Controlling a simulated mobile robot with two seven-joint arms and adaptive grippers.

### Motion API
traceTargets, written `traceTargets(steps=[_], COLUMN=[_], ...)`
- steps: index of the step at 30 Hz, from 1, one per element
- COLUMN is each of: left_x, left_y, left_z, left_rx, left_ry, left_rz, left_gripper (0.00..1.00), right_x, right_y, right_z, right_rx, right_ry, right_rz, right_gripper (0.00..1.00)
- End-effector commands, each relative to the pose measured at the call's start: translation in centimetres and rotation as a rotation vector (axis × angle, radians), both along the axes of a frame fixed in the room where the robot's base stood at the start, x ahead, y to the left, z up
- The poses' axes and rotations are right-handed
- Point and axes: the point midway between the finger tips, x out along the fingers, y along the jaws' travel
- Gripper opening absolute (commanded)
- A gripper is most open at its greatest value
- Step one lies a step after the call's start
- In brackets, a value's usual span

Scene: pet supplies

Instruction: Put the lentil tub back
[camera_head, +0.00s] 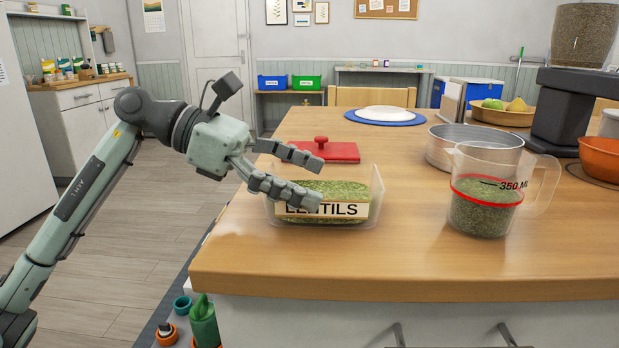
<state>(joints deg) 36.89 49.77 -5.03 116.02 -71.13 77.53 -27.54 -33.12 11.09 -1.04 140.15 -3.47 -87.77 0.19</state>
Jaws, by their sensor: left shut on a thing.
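The lentil tub (372,205) is a clear, open-topped box of green lentils with a white LENTILS label. It is upright at the left front of the wooden table (420,272) and appears to rest on it. My left gripper (318,174) reaches in from the left and is shut on the tub; one finger crosses the front and covers part of the label. The exact contact on the far side is hidden. A red lid (345,152) with a knob lies behind the tub, apart from it. My right gripper is not in view.
A measuring jug (480,215) of green grains stands right of the tub, with a metal pan (468,138) behind it. A dark scale-like stand (560,110) and an orange bowl (600,157) are at the right. Bare wood lies between tub and jug.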

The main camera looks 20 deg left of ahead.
Motion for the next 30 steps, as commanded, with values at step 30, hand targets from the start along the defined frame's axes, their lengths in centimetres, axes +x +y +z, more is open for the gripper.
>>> traceTargets(steps=[30], left_x=[-2.2], left_y=[8.0], left_z=[3.5], left_rx=[0.002], left_ry=[0.001], left_rz=[0.004], left_gripper=[1.00], right_x=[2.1], right_y=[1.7], right_z=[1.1], right_rx=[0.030], right_ry=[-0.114], right_rz=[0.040], right_gripper=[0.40])
